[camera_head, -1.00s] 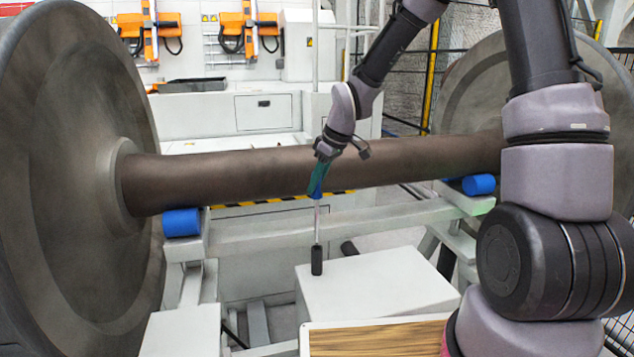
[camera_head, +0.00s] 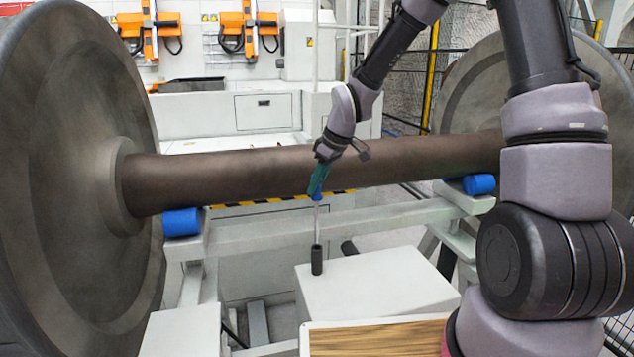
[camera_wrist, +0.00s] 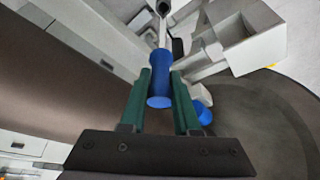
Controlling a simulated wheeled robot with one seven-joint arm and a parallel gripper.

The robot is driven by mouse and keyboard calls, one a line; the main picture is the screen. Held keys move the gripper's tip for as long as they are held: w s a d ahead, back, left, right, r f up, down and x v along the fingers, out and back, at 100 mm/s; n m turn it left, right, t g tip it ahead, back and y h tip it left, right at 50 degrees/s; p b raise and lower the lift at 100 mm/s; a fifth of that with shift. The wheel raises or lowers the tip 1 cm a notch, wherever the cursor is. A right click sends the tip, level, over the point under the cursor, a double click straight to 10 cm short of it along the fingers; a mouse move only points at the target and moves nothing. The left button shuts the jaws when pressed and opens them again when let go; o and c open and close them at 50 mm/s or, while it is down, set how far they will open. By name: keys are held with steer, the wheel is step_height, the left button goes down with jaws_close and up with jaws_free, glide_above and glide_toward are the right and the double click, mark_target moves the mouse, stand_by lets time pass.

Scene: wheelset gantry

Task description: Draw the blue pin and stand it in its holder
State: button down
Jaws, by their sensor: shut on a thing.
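The blue pin has a blue handle (camera_wrist: 160,88) and a thin bright shaft (camera_head: 317,225). My gripper (camera_head: 318,183) has green fingers shut on the handle, in front of the axle. In the wrist view the handle sits between both fingers (camera_wrist: 160,95). The pin stands nearly upright, shaft down. The holder, a black upright cylinder (camera_head: 317,260), stands on a white block (camera_head: 375,288). The shaft's lower end meets the holder's top in the head view. How far it is inside is hidden.
A brown axle (camera_head: 260,175) runs behind my gripper between two large wheels, the nearer one (camera_head: 75,180) at left. Blue rollers (camera_head: 182,222) sit on the white frame (camera_head: 290,235) below the axle. A wood-topped surface (camera_head: 375,340) lies in front.

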steer(key=shift+f, duration=4.7)
steer(key=c, duration=0.6)
jaws_free()
steer(key=shift+o, duration=0.2)
steer(key=shift+r, duration=0.1)
steer(key=v, duration=1)
steer(key=shift+r, duration=0.25)
steer(key=shift+s+d+r, duration=0.1)
steer(key=shift+d, duration=0.1)
steer(key=s+d+r+m+t+h, duration=0.1)
steer(key=s+d+r+m, duration=0.25)
steer(key=d+r, duration=0.2)
steer(key=s+d+r+m+t+h, duration=0.1)
steer(key=s+d+r+m+h, duration=0.15)
steer(key=d+r+m, duration=0.35)
steer(key=s+d+r+m+t+y, duration=0.1)
steer(key=s+d+r+m, duration=0.1)
steer(key=s+r, duration=0.3)
steer(key=s+d+r+m+t, duration=0.1)
steer(key=s+d+r+m, duration=0.1)
steer(key=s+r+m, duration=0.2)
steer(key=s+r, duration=0.2)
steer(key=s, duration=0.2)
steer(key=shift+s+d+t+y, duration=0.2)
steer(key=shift+d+t+y, duration=0.05)
steer(key=shift+t+y, duration=0.1)
